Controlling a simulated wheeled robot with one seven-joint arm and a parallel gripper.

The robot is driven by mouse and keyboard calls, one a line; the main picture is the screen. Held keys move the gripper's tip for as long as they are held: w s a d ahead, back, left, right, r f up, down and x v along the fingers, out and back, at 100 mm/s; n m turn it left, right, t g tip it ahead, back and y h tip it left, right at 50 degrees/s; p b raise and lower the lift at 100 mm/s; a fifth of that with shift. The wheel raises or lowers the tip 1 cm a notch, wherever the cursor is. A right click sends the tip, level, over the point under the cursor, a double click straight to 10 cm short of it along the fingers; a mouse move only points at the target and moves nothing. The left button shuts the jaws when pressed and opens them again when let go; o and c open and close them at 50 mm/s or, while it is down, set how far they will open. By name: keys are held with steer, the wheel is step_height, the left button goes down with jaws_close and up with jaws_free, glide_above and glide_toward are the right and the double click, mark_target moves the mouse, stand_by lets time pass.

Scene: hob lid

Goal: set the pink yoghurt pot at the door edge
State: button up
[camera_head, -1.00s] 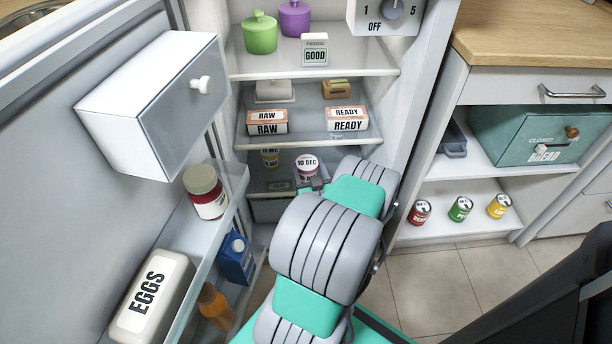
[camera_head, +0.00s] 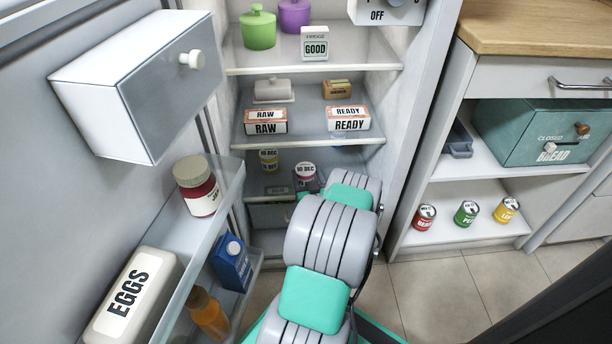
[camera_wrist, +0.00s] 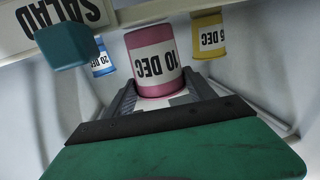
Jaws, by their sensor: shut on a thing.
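The pink yoghurt pot (camera_head: 305,170) has a white "10 DEC" label and is in the lower part of the fridge, below the glass shelf with the RAW and READY boxes. In the wrist view the pink pot (camera_wrist: 155,62) sits between the fingers of my gripper (camera_wrist: 165,95), which is shut on it. The label looks upside down there. In the head view my arm hides most of the gripper. Whether the pot touches the surface under it cannot be told.
A yellow pot (camera_head: 268,160) stands left of the pink one; a blue pot (camera_wrist: 102,60) shows in the wrist view. A glass shelf edge (camera_head: 310,142) lies above. The open fridge door on the left carries a rack with a jar (camera_head: 197,187) and an egg box (camera_head: 133,298).

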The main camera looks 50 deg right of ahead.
steer(key=o, duration=1.6)
steer(key=shift+f, duration=0.1)
steer(key=shift+r+p, duration=0.35)
steer(key=p+v, duration=0.1)
steer(key=v, duration=1.1)
steer(key=shift+f+p, duration=0.2)
steer(key=shift+p, duration=0.2)
